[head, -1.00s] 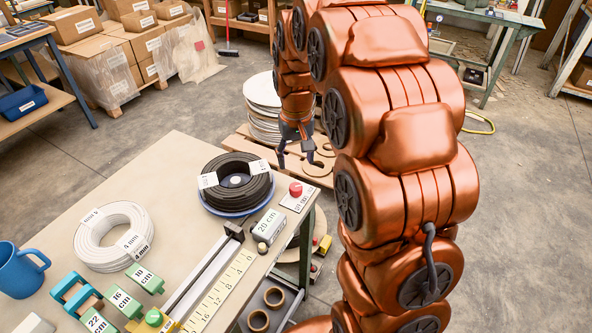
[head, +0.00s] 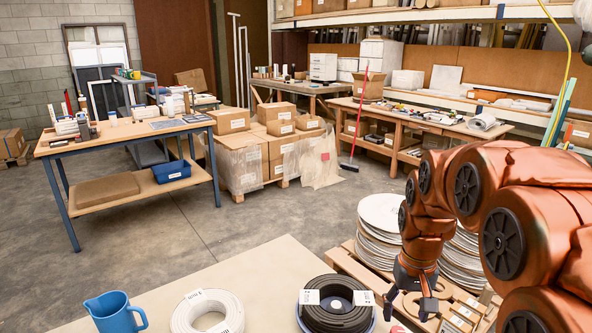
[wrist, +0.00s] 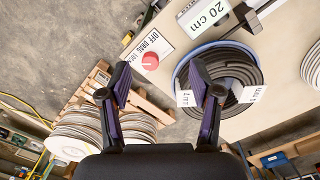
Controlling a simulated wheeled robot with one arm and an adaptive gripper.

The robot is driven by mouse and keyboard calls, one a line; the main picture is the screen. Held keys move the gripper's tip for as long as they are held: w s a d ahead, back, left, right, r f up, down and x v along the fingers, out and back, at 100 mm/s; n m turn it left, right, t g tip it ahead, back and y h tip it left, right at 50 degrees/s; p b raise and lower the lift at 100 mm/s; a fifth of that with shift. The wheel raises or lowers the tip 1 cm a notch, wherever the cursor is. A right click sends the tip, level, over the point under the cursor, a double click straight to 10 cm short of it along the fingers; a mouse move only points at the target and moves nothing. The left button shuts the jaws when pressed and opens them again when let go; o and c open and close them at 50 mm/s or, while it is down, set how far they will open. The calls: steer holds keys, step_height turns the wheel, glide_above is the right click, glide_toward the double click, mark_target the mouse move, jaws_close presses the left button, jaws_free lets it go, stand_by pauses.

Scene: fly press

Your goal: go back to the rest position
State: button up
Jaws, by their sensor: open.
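My gripper (head: 416,291) hangs open and empty at the right of the head view, at the end of my copper-coloured arm. It is beyond the table edge, in front of the stacked pale discs. In the wrist view its two fingers (wrist: 163,98) are spread apart with nothing between them.
The worktable (head: 255,271) holds a blue jug (head: 115,312), a white coil (head: 207,313) and the black coil (head: 338,303). Pale discs (head: 379,226) are stacked on a pallet beside it. Boxes (head: 240,160) and benches stand farther back. Open floor (head: 200,225) lies between.

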steer(key=s+a+r+p, duration=0.1)
steer(key=s+a, duration=0.2)
steer(key=s, duration=0.9)
steer(key=s+a+r+n+g+p, duration=0.1)
steer(key=s+a, duration=0.3)
steer(key=s, duration=0.8)
steer(key=shift+s+r+n+p, duration=0.2)
steer(key=shift+s+n+p, duration=0.1)
steer(key=shift+p, duration=0.3)
